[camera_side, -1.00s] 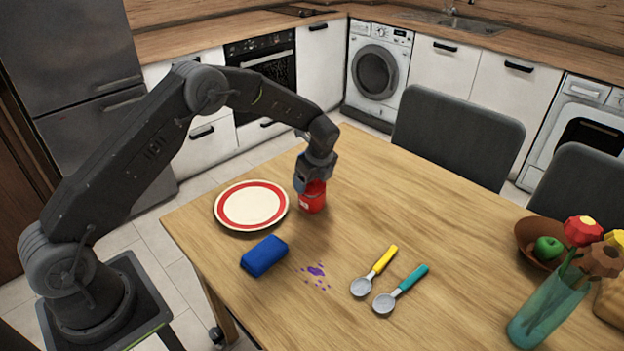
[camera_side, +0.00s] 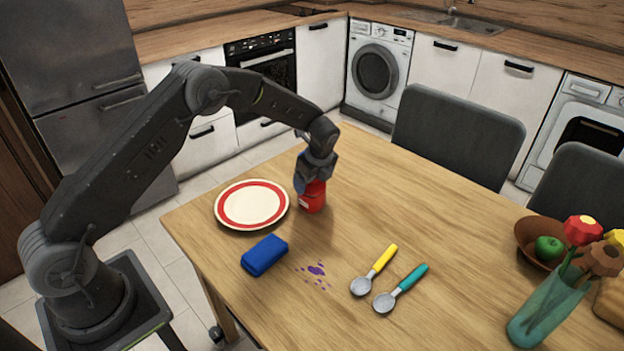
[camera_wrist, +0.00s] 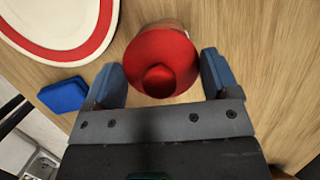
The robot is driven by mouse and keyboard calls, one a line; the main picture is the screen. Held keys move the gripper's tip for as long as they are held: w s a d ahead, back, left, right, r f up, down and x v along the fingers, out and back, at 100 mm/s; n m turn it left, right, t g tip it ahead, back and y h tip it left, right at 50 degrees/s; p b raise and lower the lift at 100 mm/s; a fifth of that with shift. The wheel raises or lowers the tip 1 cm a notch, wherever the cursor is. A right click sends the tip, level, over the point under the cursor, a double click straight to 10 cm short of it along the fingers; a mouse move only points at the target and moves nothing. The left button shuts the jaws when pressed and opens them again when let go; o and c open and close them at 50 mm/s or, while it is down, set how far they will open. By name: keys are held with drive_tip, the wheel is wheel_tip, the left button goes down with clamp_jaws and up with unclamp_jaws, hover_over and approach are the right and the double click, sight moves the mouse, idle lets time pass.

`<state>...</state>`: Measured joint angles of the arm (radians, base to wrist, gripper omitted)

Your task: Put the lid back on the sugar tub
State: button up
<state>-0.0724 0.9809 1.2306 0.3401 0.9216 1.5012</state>
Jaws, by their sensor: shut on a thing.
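The red sugar tub (camera_side: 312,203) stands upright on the wooden table, right of the plate, with a small pale label on its side. In the wrist view the round red lid (camera_wrist: 178,50) with a knob at its middle lies between my fingers, above or on the tub. My gripper (camera_side: 312,186) points down over the tub. In the wrist view my gripper (camera_wrist: 163,82) is shut on the lid, a blue finger on either side. A pale sliver shows behind the lid's far edge. The lid hides the tub's mouth, so I cannot tell whether it is seated.
A red-ringed plate (camera_side: 251,205) lies left of the tub. A blue block (camera_side: 264,255) and a purple stain (camera_side: 316,270) are nearer the front. A yellow-handled scoop (camera_side: 374,270) and a teal-handled scoop (camera_side: 401,289) lie right. A vase (camera_side: 545,310) and bowl (camera_side: 533,240) stand far right.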

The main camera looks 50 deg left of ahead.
idle(0.4)
drive_tip(key=o, duration=0.8)
drive_tip(key=shift+r, duration=0.1)
drive_tip(key=shift+r, duration=3.4)
clamp_jaws()
